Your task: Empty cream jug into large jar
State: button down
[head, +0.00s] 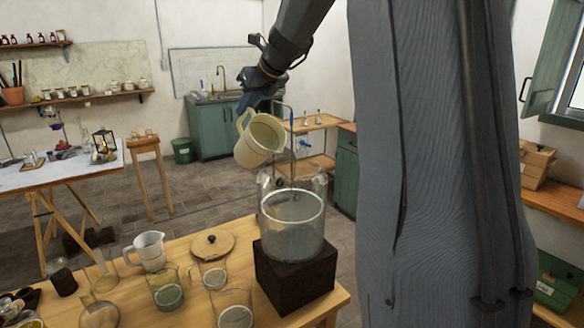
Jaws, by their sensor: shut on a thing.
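The cream jug (256,146) is held in the air, tilted with its mouth toward the camera and to the right. My gripper (250,104) is shut on it near its handle at the upper left; the fingertips are partly hidden. The large glass jar (292,222) stands upright on a dark wooden block (295,278). The jug is above the jar's upper left, and no stream between them can be made out. Some pale, cloudy content seems to show in the lower jar, but its level is unclear.
The wooden table (195,250) also bears a white jug (149,251), a round wooden lid (212,245), glass beakers (166,288) and a flask (98,310), crowded left of the block. A white-topped table (70,175) and a wooden stool (145,150) stand behind at left.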

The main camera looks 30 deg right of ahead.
jog(key=shift+s+d+r+t+b, duration=0.3)
jog(key=shift+s+r+t+b, duration=0.45)
jog(key=shift+b, duration=0.9)
dwell(2.9)
jog(key=shift+s+d+r+y+b, duration=0.25)
jog(key=shift+s+r+b, duration=0.3)
jog(key=shift+s+b, duration=0.55)
dwell(2.5)
